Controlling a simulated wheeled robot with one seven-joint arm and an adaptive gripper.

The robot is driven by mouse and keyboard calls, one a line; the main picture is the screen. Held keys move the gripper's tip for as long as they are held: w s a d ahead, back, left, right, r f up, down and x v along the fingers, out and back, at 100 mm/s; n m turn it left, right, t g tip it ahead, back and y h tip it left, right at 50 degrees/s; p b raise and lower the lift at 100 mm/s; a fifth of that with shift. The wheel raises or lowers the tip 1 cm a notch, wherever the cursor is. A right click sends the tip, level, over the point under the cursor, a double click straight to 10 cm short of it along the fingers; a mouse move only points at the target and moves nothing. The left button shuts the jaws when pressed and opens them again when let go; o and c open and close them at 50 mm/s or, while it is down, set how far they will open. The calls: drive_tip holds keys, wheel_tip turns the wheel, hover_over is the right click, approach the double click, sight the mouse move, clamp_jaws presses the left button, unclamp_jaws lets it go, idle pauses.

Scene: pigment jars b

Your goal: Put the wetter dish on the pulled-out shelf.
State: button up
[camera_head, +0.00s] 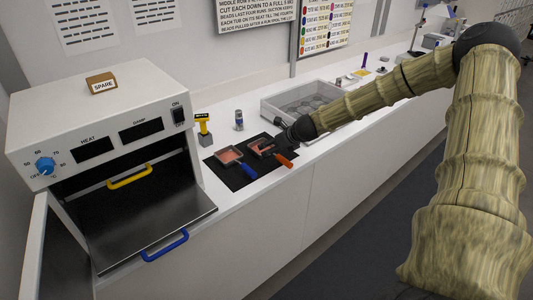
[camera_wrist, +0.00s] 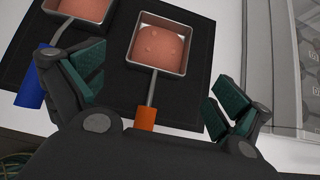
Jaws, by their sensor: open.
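Two square metal dishes with pinkish-brown fill lie on a black mat (camera_head: 238,178). The blue-handled dish (camera_head: 230,155) is at left, cut off at the top of the wrist view (camera_wrist: 88,10). The orange-handled dish (camera_head: 262,145) is at right; in the wrist view (camera_wrist: 160,45) its fill shows a few small raised spots. I cannot tell which is wetter. My gripper (camera_head: 284,147) is open above the orange-handled dish, its fingers on either side of the orange handle (camera_wrist: 146,117) in the wrist view. The pulled-out shelf (camera_head: 145,208), with a blue front handle, is bare and sticks out of the oven.
The white oven (camera_head: 110,115) stands open at left, its door (camera_head: 62,240) swung aside. A yellow handle (camera_head: 130,177) sits further in. A yellow-topped device (camera_head: 203,128) and small can (camera_head: 239,120) stand behind the mat.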

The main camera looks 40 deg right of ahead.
sight(268, 148)
drive_tip(key=shift+w+f, duration=0.2)
drive_tip(key=shift+f, duration=0.05)
drive_tip(key=shift+p+x, duration=0.75)
drive_tip(key=shift+x, duration=1.75)
drive_tip(key=shift+a+f, duration=0.1)
drive_tip(key=c, duration=1.3)
drive_tip(key=shift+r+b, duration=0.55)
drive_tip(key=shift+r, duration=1.1)
drive_tip(key=s+a+b, duration=0.1)
drive_tip(key=s, duration=0.4)
drive_tip(key=s+a+r+b, duration=0.1)
drive_tip(key=s, duration=0.4)
drive_tip(key=s+a+b, duration=0.1)
drive_tip(key=s+a, duration=0.1)
drive_tip(key=s, duration=0.3)
drive_tip(key=shift+s+r, duration=0.3)
drive_tip(key=shift+r, duration=0.1)
